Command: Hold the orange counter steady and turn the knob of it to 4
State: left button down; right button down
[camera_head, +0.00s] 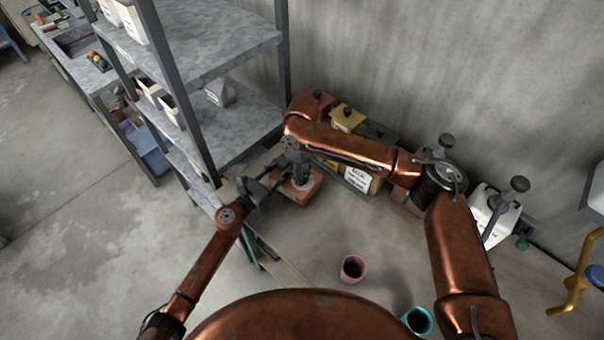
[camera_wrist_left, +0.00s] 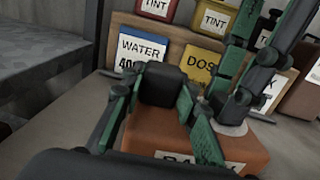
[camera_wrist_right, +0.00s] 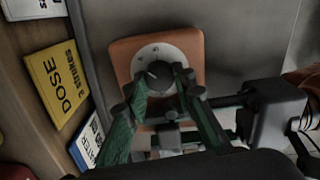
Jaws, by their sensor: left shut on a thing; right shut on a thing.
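The orange counter (camera_head: 313,187) is a box on the work surface beside the shelf; its label shows partly in the left wrist view (camera_wrist_left: 165,138). In the right wrist view its face (camera_wrist_right: 125,52) carries a white dial (camera_wrist_right: 150,53) and a round dark knob (camera_wrist_right: 160,80). The dial marks are too small to read surely. My right gripper (camera_wrist_right: 162,78) is shut on the knob, one finger on each side, partly covering the dial.
The grey shelf (camera_head: 235,110) stands left. A pink cup (camera_head: 352,270) and a teal cup (camera_head: 417,321) stand nearer me. A wall bounds the back.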

jog(key=c, duration=1.6)
grip_release()
notch_tip(320, 180, up, 12)
pick_arm(q)
jog(key=c, duration=1.4)
grip_release()
jog(key=shift+c, duration=0.2)
